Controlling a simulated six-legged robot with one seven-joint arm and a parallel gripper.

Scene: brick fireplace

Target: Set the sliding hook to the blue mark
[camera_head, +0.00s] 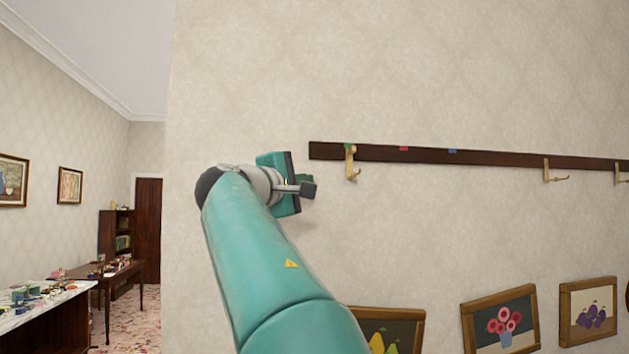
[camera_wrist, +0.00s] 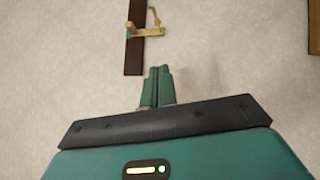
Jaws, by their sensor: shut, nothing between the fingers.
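A dark wooden rail (camera_head: 500,158) runs along the wall and carries a brass hook (camera_head: 351,165) near its left end. The hook sits at the green mark (camera_head: 349,146). To its right on the rail are a red mark (camera_head: 404,149) and, farther right, the blue mark (camera_head: 452,151). My gripper (camera_head: 308,189) is left of the hook and a little lower, apart from it. In the wrist view my gripper (camera_wrist: 158,72) has its fingers together and empty, with the rail (camera_wrist: 133,60) and the hook (camera_wrist: 148,30) beyond the fingertips. The blue mark is not visible there.
Two more brass hooks, one in the middle right (camera_head: 550,172) and one at the right edge (camera_head: 618,172), hang on the rail. Framed pictures, including a flower picture (camera_head: 502,318), hang below. The wall between rail and pictures is clear.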

